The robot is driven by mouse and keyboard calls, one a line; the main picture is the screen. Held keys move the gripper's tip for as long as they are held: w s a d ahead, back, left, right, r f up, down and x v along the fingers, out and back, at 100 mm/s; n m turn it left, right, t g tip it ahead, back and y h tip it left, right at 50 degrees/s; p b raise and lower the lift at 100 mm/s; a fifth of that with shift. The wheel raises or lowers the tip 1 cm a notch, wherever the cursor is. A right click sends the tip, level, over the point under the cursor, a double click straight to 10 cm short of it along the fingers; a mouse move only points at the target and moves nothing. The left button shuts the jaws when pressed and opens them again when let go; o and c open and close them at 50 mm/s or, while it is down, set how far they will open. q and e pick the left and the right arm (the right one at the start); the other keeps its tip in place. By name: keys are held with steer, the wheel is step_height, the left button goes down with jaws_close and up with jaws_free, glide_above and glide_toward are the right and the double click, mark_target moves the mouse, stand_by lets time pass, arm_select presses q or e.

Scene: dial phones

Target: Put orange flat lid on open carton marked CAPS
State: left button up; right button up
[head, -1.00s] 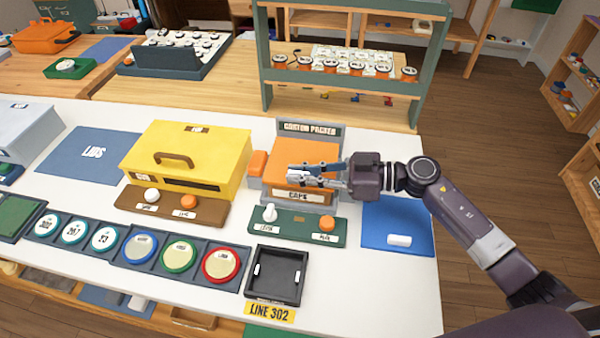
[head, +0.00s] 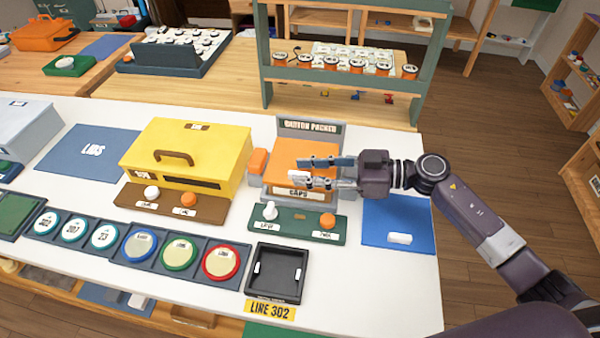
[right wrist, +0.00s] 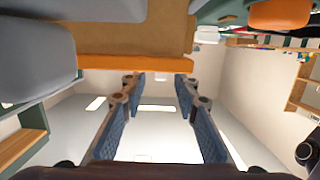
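The orange flat lid (head: 292,149) lies over the top of the carton marked CAPS (head: 299,193). In the right wrist view the lid (right wrist: 135,63) shows as an orange strip along the edge of the brown carton (right wrist: 135,35). My right gripper (head: 300,171) reaches in from the right over the lid. Its two fingers are spread apart, and the right wrist view shows nothing between them (right wrist: 160,80). I cannot tell whether the fingers touch the lid. The fingers hide part of the lid. My left gripper is not in view.
A yellow box (head: 205,140) with a handle stands to the left. A green panel (head: 297,224) with a white lever and an orange knob lies in front. A black tray (head: 277,297) and a blue mat (head: 380,215) are nearby. A "CARTON PACKED" sign (head: 311,126) stands behind.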

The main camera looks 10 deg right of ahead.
steer(key=b+v, duration=0.1)
steer(key=v, duration=0.9)
steer(key=shift+d, duration=0.15)
steer(key=shift+s, duration=0.1)
